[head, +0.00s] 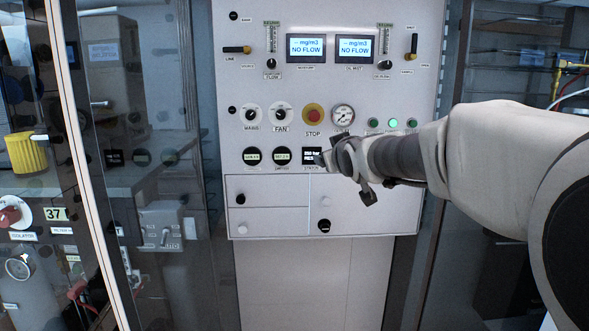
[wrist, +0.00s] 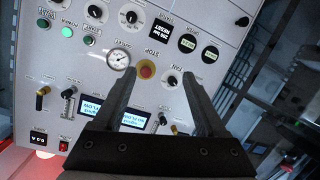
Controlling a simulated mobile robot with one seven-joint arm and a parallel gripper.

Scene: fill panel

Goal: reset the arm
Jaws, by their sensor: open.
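My gripper (head: 343,176) is at the front of the pale grey panel (head: 400,183) in the head view, with my arm reaching in from the right. It covers part of the panel beside the small dark display (head: 312,155). In the wrist view my gripper (wrist: 155,76) has its two fingers well apart, with nothing held between them. The red stop button (wrist: 147,69) shows between the fingertips there, with the panel rotated. I cannot tell how far the fingertips are from the panel face.
Small drawers or doors with knobs (head: 241,199) lie below. A glass door (head: 130,150) stands at left. Pipes (head: 565,75) run at far right.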

